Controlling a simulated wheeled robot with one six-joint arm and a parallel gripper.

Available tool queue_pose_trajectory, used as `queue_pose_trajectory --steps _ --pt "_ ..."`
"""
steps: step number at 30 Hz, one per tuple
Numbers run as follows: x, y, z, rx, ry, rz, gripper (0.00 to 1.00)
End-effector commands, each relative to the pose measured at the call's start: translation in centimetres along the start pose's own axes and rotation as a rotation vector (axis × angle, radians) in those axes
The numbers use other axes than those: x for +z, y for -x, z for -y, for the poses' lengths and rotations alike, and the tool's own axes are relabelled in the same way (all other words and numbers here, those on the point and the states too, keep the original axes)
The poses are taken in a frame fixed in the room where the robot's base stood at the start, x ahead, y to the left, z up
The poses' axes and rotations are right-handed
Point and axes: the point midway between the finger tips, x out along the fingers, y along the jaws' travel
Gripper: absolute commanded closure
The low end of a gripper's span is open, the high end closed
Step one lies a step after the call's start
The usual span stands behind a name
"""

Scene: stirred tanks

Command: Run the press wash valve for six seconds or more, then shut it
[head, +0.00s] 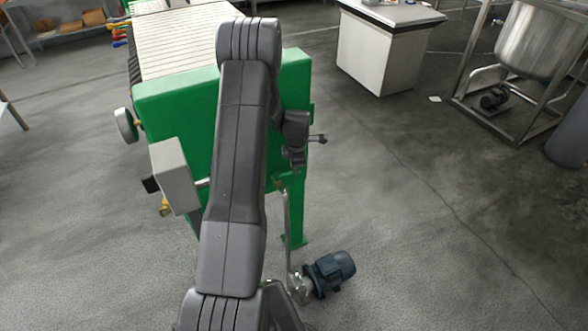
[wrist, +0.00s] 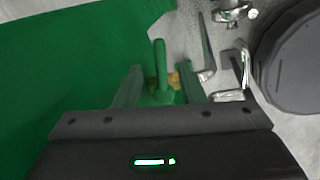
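A valve with a green lever handle (wrist: 160,65) and a bit of brass body (wrist: 173,80) shows in the wrist view, low on the green press frame. My gripper (wrist: 161,85) is open, with one finger on each side of the green handle. I see a gap on both sides of the handle. In the head view my arm covers much of the press (head: 165,105). My gripper's fingertips are hard to make out there. A small brass-coloured fitting (head: 278,184) shows below my wrist, at the top of a pipe.
A metal pipe (head: 288,225) runs down to a blue pump motor (head: 331,271) on the floor. A grey box (head: 175,176) and a round handwheel (head: 125,125) are at the press's left. A white cabinet (head: 378,55) and a steel tank (head: 540,40) stand farther right. Floor between is clear.

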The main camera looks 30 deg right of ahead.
Motion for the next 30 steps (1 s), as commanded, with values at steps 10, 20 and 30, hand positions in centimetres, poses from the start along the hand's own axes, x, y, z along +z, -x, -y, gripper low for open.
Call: queue_pose_trajectory --steps 10,20,30 --pt "0.1 6.8 -0.1 0.004 0.001 0.002 0.64" --pt "0.0 10.2 0.0 0.001 0.0 0.001 0.64" --pt "0.0 10.4 0.0 0.0 0.0 0.0 0.7"
